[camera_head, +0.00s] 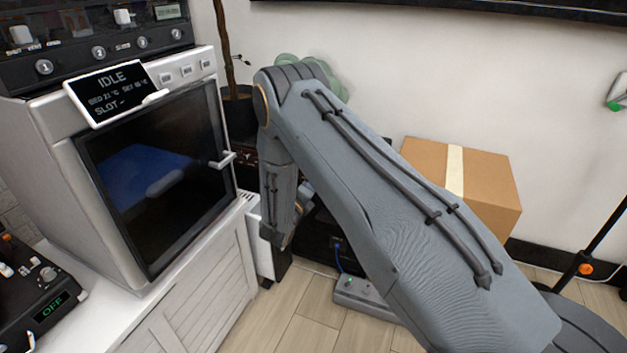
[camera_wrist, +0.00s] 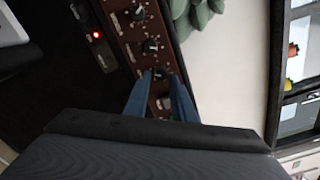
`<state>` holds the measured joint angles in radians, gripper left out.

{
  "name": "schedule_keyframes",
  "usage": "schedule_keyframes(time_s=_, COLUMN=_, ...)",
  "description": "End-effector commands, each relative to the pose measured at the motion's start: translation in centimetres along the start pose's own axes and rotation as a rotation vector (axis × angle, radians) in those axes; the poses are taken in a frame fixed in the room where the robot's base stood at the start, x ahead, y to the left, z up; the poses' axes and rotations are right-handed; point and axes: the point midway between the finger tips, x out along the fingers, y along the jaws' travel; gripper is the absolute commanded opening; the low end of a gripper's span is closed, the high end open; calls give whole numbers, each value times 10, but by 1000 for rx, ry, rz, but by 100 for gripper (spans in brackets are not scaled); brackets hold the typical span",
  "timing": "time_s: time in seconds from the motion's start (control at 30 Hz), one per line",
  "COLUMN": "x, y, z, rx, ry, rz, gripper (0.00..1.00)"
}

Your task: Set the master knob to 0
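A brown panel with several dark knobs in a row runs down the wrist view (camera_wrist: 128,32). One knob (camera_wrist: 152,45) is just beyond my fingertips. Another knob (camera_wrist: 160,73) is between the tips of my gripper (camera_wrist: 160,78), whose two blue fingers stand apart on either side of it. I cannot see contact with the knob. The labels are too small to read, so I cannot tell which knob is the master or where any pointer stands. In the head view my arm hides most of the panel and the gripper.
A black unit with a red light (camera_wrist: 96,36) lies beside the panel. An oven-like machine (camera_head: 150,190) reading IDLE stands at left, near a plant pot (camera_head: 238,112). A cardboard box (camera_head: 480,185) is behind my arm. A grey power strip (camera_head: 362,298) lies on the floor.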

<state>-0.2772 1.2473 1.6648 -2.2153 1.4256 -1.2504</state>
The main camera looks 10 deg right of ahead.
Motion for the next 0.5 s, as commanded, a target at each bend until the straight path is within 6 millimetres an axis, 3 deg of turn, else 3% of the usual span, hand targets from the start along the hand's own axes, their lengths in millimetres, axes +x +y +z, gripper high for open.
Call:
schedule_keyframes(time_s=0.27, x=-2, y=0, z=5, rx=4, ry=-7, rz=0, gripper=23)
schedule_keyframes(time_s=0.5, x=-31, y=-1, z=5, rx=2, ry=-9, rz=1, gripper=23)
